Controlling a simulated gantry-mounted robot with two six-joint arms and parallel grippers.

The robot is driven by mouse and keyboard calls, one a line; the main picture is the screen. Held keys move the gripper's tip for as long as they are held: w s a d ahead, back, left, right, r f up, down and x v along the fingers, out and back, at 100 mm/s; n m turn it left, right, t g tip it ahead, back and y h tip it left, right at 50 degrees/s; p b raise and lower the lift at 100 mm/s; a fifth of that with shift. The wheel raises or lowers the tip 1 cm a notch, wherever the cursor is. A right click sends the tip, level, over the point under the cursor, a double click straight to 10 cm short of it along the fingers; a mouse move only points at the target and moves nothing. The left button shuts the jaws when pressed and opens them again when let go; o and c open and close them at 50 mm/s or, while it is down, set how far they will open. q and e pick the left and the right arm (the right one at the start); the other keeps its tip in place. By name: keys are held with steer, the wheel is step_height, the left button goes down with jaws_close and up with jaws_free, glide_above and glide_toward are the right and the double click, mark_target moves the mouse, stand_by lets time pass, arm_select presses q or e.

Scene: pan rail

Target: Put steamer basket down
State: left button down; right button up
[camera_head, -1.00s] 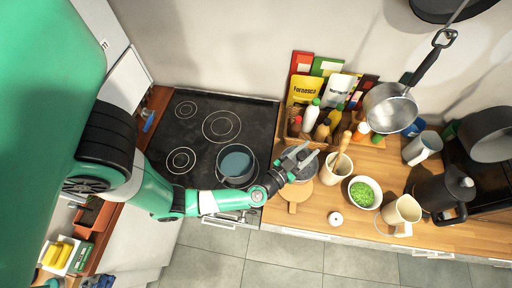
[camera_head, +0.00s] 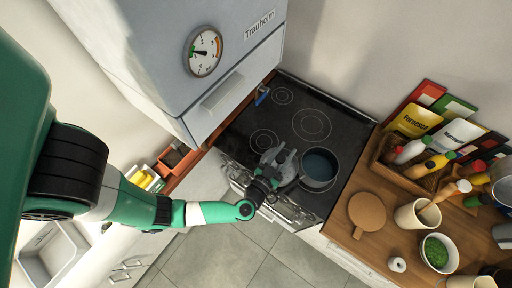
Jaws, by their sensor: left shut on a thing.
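The steamer basket (camera_head: 288,171) is a grey round vessel, partly hidden by my left gripper. My left gripper (camera_head: 275,165) is shut on it above the front part of the black cooktop. A dark pot (camera_head: 320,168) with bluish contents stands on the cooktop just to the right of the basket. Whether the basket touches the cooktop or the pot is hard to tell from above. My right gripper is not in view.
A bare round wooden board (camera_head: 367,212) lies on the wooden counter at right. Next to it stand a utensil crock (camera_head: 412,218), a bowl of green bits (camera_head: 438,252) and a crate of bottles (camera_head: 418,175). Cooktop rings at the back (camera_head: 312,124) are clear.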

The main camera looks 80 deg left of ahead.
arm_select(q)
steer(key=a+f+b, duration=0.9)
steer(key=a, duration=0.4)
steer(key=shift+w, duration=0.3)
steer(key=f+b, duration=0.2)
steer(key=a+f+b, duration=0.1)
steer(key=f+b, duration=0.1)
steer(key=shift+f, duration=0.25)
steer(key=shift+c, duration=2.4)
jaws_free()
steer(key=p+v, duration=0.2)
steer(key=v, duration=1)
steer(key=shift+r, duration=0.3)
